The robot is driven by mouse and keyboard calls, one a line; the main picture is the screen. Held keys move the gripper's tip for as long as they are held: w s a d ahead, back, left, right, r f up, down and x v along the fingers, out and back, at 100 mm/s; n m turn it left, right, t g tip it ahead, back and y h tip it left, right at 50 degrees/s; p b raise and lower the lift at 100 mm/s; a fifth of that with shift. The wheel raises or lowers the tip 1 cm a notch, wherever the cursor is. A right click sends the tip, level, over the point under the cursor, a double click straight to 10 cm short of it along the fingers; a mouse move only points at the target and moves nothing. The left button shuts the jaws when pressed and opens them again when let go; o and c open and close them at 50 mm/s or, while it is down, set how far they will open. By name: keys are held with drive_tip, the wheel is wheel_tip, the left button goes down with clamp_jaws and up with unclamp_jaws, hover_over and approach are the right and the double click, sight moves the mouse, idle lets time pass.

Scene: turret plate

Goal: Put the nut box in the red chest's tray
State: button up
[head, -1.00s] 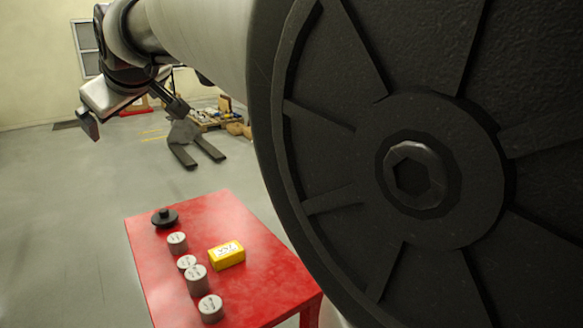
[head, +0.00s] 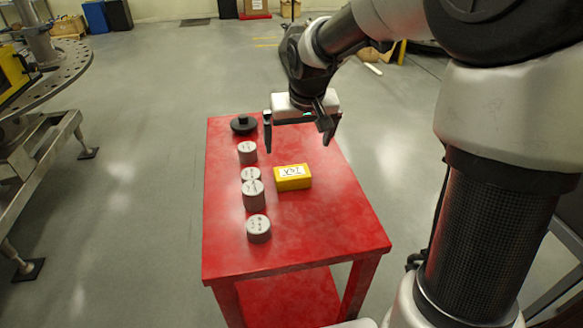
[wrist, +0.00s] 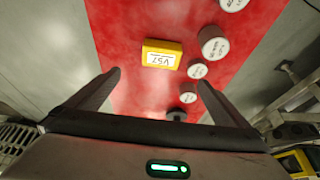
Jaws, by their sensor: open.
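A yellow box with a white label (head: 293,177), which I take to be the nut box, lies on the red table (head: 330,225). It also shows in the wrist view (wrist: 162,54), where its label seems to read "V57". My gripper (head: 298,147) is open and empty, its fingers pointing down above the far part of the table. In the wrist view the yellow box appears beyond the space between the open fingers (wrist: 160,82), apart from them. I cannot make out a red chest with a tray for certain.
Several grey labelled cylinders, one of them here (head: 253,195), stand in a row left of the box. A black knobbed disc (head: 243,125) is at the table's far left. A metal turret stand (head: 60,110) is at the left. The table's right side is clear.

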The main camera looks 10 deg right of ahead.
sight(292, 172)
drive_tip(key=b+x, duration=0.3)
drive_tip(key=x, duration=1.3)
drive_tip(key=shift+a+f, duration=0.1)
drive_tip(key=shift+f, duration=0.3)
drive_tip(key=shift+w+r, duration=0.1)
drive_tip(key=shift+r, duration=0.05)
drive_tip(key=c, duration=1.5)
